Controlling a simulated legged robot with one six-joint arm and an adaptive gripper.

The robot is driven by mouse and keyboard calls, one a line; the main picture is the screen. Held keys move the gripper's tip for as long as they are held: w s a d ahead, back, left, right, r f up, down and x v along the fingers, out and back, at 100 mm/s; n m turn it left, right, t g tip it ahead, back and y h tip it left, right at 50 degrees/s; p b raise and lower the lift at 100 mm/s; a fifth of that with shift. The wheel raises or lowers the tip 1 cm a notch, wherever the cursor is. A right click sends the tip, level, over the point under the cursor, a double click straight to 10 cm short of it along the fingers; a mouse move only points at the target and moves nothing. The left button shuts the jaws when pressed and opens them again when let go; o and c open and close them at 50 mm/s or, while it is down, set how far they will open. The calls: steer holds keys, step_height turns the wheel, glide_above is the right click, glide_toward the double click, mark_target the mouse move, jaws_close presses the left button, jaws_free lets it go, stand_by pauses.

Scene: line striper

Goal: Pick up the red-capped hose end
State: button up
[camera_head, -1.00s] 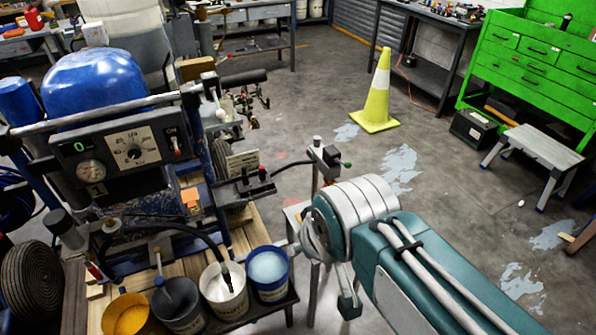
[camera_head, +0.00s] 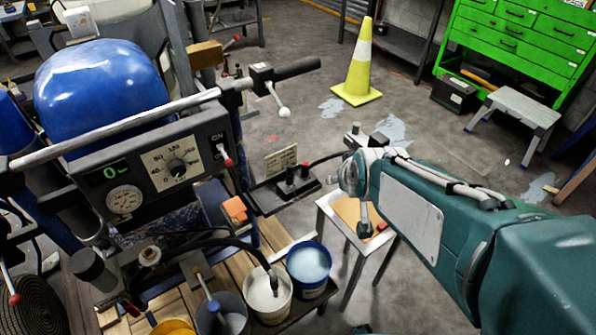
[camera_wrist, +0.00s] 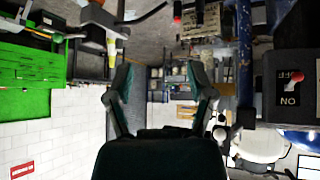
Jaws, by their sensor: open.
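A black upright fitting with a small red cap (camera_head: 304,169) stands on a dark tray beside the striper; it looks like the red-capped hose end. A black hose runs close by it. In the wrist view, which is upside down, a small red tip (camera_wrist: 177,19) shows at the top edge, probably the same cap. My gripper (camera_wrist: 160,76) is open, with two teal fingers spread and nothing between them. In the head view my arm reaches in from the right, and its end is right of the tray, apart from the fitting.
A small stand (camera_head: 331,209) with a wooden top is under my arm's end. Paint buckets, one light blue (camera_head: 309,262), sit below the tray. The blue-tanked striper (camera_head: 105,88) fills the left. A yellow cone (camera_head: 360,75) and open floor lie beyond.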

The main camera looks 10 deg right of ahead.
steer(key=w+d+f+t, duration=0.2)
steer(key=w+f, duration=0.4)
steer(key=w, duration=0.1)
steer(key=n+t+y, duration=0.1)
glide_toward(308, 174)
step_height(308, 174, up, 3)
steer(key=s, duration=0.2)
steer(key=w+f, duration=0.2)
steer(key=w+f+t+y, duration=0.1)
steer(key=w+f, duration=0.1)
steer(key=w+f+t, duration=0.1)
steer(key=w+f, duration=0.1)
steer(key=f, duration=0.1)
steer(key=shift+a+f+n+y, duration=0.1)
steer(key=shift+a+n+y, duration=0.2)
steer(key=shift+a, duration=0.05)
steer(key=w, duration=0.1)
steer(key=w+f, duration=0.1)
steer(key=w, duration=0.1)
steer(key=w+d, duration=0.1)
steer(key=shift+w+f, duration=0.3)
steer(key=shift+f, duration=0.05)
steer(key=shift+w+a, duration=0.2)
steer(key=shift+w, duration=0.1)
steer(key=shift+a+f, duration=0.1)
steer(key=shift+a, duration=0.4)
steer(key=c, duration=0.6)
jaws_close()
steer(key=shift+d, duration=0.35)
